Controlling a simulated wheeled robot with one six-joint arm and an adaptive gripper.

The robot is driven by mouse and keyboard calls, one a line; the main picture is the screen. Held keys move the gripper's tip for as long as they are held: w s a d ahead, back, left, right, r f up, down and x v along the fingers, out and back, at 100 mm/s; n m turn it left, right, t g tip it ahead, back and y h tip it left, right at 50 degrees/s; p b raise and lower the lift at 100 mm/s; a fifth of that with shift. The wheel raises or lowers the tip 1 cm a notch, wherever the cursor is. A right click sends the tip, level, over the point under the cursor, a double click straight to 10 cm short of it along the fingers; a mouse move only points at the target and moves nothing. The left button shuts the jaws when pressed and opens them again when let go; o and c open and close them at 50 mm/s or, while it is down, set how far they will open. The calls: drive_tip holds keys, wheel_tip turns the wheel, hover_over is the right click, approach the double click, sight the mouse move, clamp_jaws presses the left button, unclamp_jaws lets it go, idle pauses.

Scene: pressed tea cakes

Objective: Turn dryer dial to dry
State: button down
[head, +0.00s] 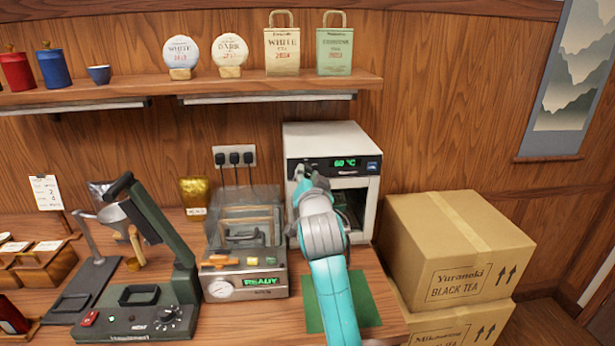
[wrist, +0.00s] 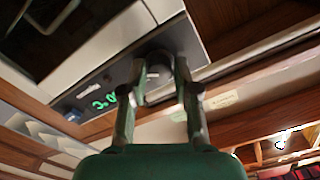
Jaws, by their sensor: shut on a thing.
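The dryer (head: 320,136) is a white box with a dark front panel, standing at the back of the counter. Its green display (head: 345,162) reads about 60 °C. My gripper (head: 306,176) is at the left end of that panel, in front of the dial, which it hides in the head view. In the wrist view, my gripper's two fingers (wrist: 161,80) are on either side of the round dial (wrist: 157,70), shut on it. A pale mark shows on the dial, but I cannot tell which setting it points to. The panel also shows here with blurred green digits (wrist: 104,101).
Left of the dryer is a machine with a READY display (head: 260,282) and a clear cover; further left is a dark green press (head: 140,310). Cardboard boxes (head: 455,250) are stacked on the right. A shelf (head: 230,87) runs above. A green mat (head: 366,300) lies under my arm.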

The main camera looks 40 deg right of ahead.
drive_tip(key=shift+r, duration=0.1)
drive_tip(key=c, duration=0.8)
unclamp_jaws()
drive_tip(key=shift+c, duration=0.2)
drive_tip(key=v, duration=1.2)
drive_tip(key=shift+w, duration=0.1)
